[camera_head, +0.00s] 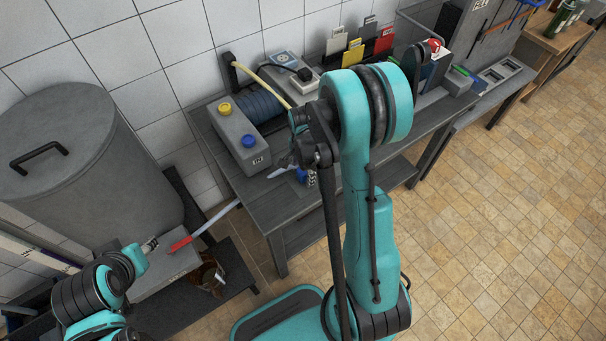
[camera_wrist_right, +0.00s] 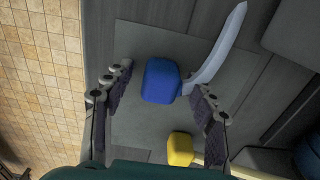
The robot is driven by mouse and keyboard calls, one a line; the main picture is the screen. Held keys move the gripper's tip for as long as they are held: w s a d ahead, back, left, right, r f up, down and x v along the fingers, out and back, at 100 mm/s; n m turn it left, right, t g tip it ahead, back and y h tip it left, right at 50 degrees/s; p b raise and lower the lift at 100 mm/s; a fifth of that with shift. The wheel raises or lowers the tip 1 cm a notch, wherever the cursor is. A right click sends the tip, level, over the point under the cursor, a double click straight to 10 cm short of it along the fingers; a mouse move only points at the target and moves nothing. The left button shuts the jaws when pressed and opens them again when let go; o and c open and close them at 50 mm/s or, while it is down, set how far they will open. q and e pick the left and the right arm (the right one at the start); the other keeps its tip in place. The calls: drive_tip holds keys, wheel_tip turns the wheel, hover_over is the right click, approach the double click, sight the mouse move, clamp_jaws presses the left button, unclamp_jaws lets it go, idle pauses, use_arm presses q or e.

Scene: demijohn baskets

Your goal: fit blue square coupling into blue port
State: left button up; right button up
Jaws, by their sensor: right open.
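The blue square coupling (camera_wrist_right: 160,80) lies on a grey plate (camera_wrist_right: 145,38), with a pale hose curving off it in the right wrist view. My right gripper (camera_wrist_right: 163,84) is open, with one finger on each side of the coupling and gaps on both sides. In the head view the coupling (camera_head: 302,175) is small and partly hidden by my right gripper (camera_head: 300,165). The blue port (camera_head: 249,140) is on a grey box (camera_head: 238,130) to the left of it. My left gripper (camera_head: 152,244) is at lower left; whether its fingers are open is too small to tell.
A yellow port (camera_head: 225,108) is on the same box. A yellow coupling (camera_wrist_right: 180,148) lies near the blue one. A dark blue coil (camera_head: 260,105) stands behind the box. A red-handled tool (camera_head: 180,243) is by my left gripper. A large grey drum (camera_head: 85,150) stands at left.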

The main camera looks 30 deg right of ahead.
drive_tip(key=c, duration=1.2)
drive_tip(key=shift+o, duration=0.2)
drive_tip(key=shift+r, duration=0.6)
drive_tip(key=r, duration=0.1)
drive_tip(key=r+p, duration=0.1)
drive_tip(key=s+r+p, duration=0.1)
drive_tip(key=r, duration=0.1)
drive_tip(key=shift+d, duration=0.4)
drive_tip(key=s+d+r+p, duration=0.2)
drive_tip(key=s+d+r, duration=0.3)
drive_tip(key=s, duration=0.3)
drive_tip(key=shift+s+d+r+p, duration=0.3)
drive_tip(key=shift+s+d+r, duration=0.05)
drive_tip(key=shift+r, duration=0.05)
